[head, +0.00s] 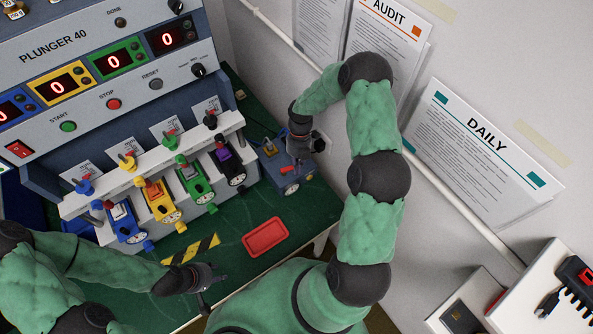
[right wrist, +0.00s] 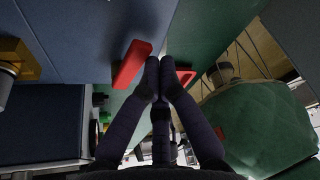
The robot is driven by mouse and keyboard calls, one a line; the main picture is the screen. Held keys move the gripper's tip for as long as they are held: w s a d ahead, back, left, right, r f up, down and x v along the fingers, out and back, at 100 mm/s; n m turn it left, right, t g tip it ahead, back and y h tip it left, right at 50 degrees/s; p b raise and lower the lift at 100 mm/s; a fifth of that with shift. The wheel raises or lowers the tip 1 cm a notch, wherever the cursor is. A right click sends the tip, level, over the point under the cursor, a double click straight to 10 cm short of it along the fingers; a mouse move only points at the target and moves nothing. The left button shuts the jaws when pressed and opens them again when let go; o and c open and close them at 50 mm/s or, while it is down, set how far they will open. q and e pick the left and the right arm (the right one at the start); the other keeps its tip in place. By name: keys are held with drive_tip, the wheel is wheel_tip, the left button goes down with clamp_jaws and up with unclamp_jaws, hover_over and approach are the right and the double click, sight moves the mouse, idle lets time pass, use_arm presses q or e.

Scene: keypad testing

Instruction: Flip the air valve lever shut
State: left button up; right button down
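The air valve is a blue-grey box (head: 290,186) at the back right of the green bench, against the wall. Its red lever (head: 287,170) shows at the box's front side. In the right wrist view the red lever (right wrist: 132,63) sticks out from the blue face, just left of my fingertips. My right gripper (head: 298,163) is over the box; its fingers (right wrist: 159,64) meet at the tips with nothing between them. They are close beside the lever; I cannot tell whether they touch it. My left gripper (head: 212,292) is over the bench's front edge, its finger opening unclear.
A keypad test rig (head: 100,60) with several coloured clamped units stands left of the valve. A red tray (head: 247,241) and a yellow-black striped strip (head: 190,249) lie on the bench. The wall with posted sheets (head: 465,150) is close behind my right arm.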

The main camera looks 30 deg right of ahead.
drive_tip(key=shift+a, duration=0.2)
use_arm(q)
drive_tip(key=shift+f, duration=0.1)
use_arm(e)
drive_tip(key=shift+w+a, duration=0.35)
drive_tip(key=shift+a, duration=0.35)
